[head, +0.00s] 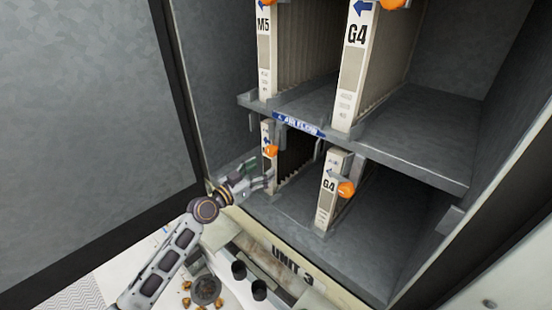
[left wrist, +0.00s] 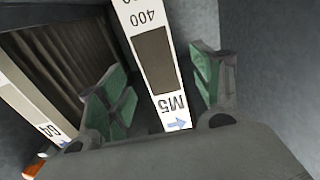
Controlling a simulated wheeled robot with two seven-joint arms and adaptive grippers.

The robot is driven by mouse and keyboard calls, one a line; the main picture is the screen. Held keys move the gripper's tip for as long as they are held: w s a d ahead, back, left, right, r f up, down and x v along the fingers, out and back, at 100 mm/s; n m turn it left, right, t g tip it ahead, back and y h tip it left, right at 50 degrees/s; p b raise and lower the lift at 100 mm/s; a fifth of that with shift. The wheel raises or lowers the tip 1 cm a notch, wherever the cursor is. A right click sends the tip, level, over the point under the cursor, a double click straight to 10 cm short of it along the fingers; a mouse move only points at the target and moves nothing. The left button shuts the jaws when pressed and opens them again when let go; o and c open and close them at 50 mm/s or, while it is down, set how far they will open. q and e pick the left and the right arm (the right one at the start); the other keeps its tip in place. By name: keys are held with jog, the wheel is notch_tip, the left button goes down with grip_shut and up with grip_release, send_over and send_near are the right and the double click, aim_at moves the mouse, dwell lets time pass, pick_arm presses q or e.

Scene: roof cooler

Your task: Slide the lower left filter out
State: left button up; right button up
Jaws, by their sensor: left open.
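The lower left filter (head: 266,165) stands upright in the lower bay, a narrow pale front edge with an orange knob (head: 271,151). My left gripper (head: 264,175) is at its front, low down, and partly covers it. In the left wrist view the filter's white edge (left wrist: 150,60), marked M5 with a blue arrow, lies between the two green-padded fingers (left wrist: 163,88). The fingers are open, one on each side, with a visible gap at the right finger. The filter's orange knob is hidden in that view. My right gripper is not in view.
The lower G4 filter (head: 328,195) with its orange knob stands to the right. Upper M5 (head: 265,65) and G4 (head: 352,70) filters stand on the shelf (head: 400,155) above. A ledge marked UNIT 3 (head: 292,265) runs below. A grey door panel (head: 80,120) is at left.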

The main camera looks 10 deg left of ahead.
pick_arm(q)
jog(key=shift+w+d+r, duration=0.15)
jog(key=shift+w+d, duration=0.25)
jog(key=shift+w, duration=0.15)
jog(key=shift+w+d, duration=0.2)
jog(key=shift+w, duration=0.15)
jog(key=shift+b+x, duration=0.7)
jog(key=shift+x, duration=2.25)
grip_shut()
jog(key=shift+s, duration=0.1)
